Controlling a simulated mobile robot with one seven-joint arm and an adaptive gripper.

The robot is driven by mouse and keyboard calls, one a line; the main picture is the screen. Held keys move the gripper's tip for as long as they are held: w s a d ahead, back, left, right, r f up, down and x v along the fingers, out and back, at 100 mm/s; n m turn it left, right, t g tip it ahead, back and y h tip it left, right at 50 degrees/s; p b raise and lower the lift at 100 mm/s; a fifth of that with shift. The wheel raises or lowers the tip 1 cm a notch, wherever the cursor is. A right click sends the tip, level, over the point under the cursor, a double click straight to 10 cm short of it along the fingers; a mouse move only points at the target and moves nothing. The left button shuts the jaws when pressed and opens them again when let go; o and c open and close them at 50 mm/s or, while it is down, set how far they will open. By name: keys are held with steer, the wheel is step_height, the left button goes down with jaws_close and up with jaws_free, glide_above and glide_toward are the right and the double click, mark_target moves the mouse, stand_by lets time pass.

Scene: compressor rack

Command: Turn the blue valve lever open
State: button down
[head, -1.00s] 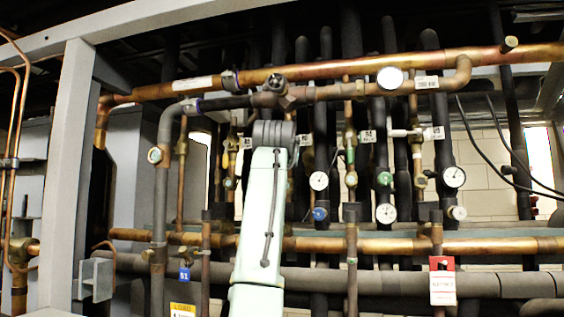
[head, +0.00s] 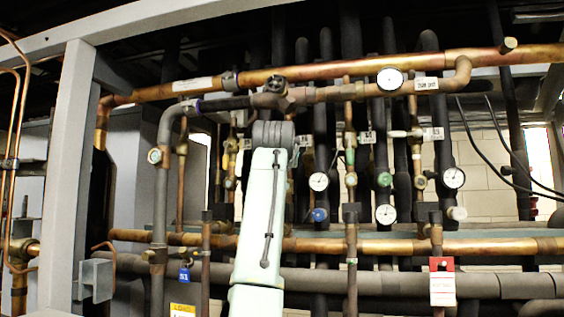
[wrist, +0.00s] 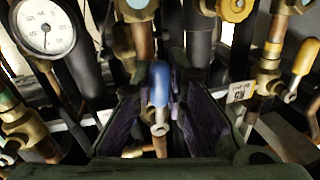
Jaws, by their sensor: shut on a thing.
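The blue valve lever (wrist: 158,84) stands upright in the middle of the wrist view, with its metal lower end below the blue grip. My gripper (wrist: 157,105) shows there as two dark fingers with purple inner pads, one on each side of the lever. It is shut on the lever. In the head view my pale green arm reaches up at the centre, and the gripper is hidden behind it. I cannot make out the held lever in that view.
A white gauge (wrist: 45,28) is at upper left in the wrist view. A yellow knob (wrist: 234,8) and a yellow lever (wrist: 305,58) are to the right. In the head view, copper pipes (head: 340,245) cross in front, and a red-and-white tag (head: 442,282) hangs at lower right.

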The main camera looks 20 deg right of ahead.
steer(key=shift+s+d+n, duration=0.25)
steer(key=shift+n, duration=0.45)
steer(key=c, duration=1.6)
jaws_free()
steer(key=shift+w, duration=0.1)
